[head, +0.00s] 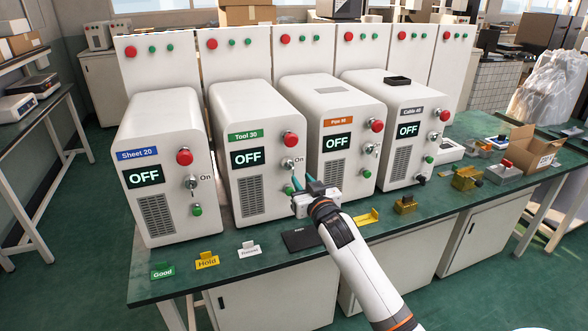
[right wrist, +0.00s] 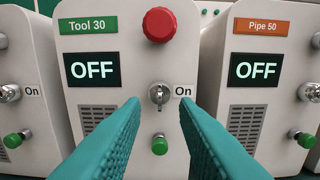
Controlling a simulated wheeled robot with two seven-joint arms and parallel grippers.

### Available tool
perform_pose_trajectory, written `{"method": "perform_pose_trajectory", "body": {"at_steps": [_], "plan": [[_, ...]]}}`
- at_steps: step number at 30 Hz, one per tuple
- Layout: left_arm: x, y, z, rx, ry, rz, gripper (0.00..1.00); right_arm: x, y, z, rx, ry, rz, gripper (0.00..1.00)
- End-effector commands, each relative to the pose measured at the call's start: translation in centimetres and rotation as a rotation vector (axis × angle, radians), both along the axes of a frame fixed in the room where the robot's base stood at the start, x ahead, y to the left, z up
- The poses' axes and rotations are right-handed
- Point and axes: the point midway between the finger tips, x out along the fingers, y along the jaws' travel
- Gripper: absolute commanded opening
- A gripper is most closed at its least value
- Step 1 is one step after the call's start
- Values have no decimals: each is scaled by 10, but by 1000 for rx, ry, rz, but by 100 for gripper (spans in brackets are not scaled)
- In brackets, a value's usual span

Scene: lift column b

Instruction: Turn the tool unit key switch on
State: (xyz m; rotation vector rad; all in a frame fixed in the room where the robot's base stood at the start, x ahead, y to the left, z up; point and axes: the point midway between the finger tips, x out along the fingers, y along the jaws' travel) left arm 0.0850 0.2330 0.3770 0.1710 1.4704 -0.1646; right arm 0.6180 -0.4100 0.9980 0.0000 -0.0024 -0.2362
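The tool unit (head: 256,150) is a white box with a green "Tool 30" label, second from the left in the head view. Its display (right wrist: 92,69) reads OFF. Its key switch (right wrist: 159,93) is a silver lock with a key, below the red knob (right wrist: 160,24) and left of an "On" label. In the head view the switch (head: 287,164) sits just above my right gripper (head: 303,184). In the right wrist view my right gripper (right wrist: 160,108) is open, its teal fingers either side of the switch, with nothing between them. Contact cannot be told. My left gripper is not in view.
The sheet unit (head: 160,195) stands left, the pipe unit (head: 330,130) and cable unit (head: 398,125) right, all showing OFF. A green button (right wrist: 159,144) is below the key switch. Small signs (head: 207,260) and a black tray (head: 300,239) lie on the green bench front.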

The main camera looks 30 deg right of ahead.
Motion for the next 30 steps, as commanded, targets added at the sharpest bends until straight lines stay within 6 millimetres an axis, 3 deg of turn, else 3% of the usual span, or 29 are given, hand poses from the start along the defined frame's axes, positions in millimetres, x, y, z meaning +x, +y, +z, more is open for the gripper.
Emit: {"method": "perform_pose_trajectory", "body": {"at_steps": [6,12,25,30], "plan": [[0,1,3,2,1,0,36,40,-9,1,0,1,0,27],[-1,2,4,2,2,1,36,61,-14,0,0,1,0,27],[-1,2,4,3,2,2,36,68,-16,-1,-1,2,0,27],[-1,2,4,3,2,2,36,68,-16,-1,0,2,1,0]]}}
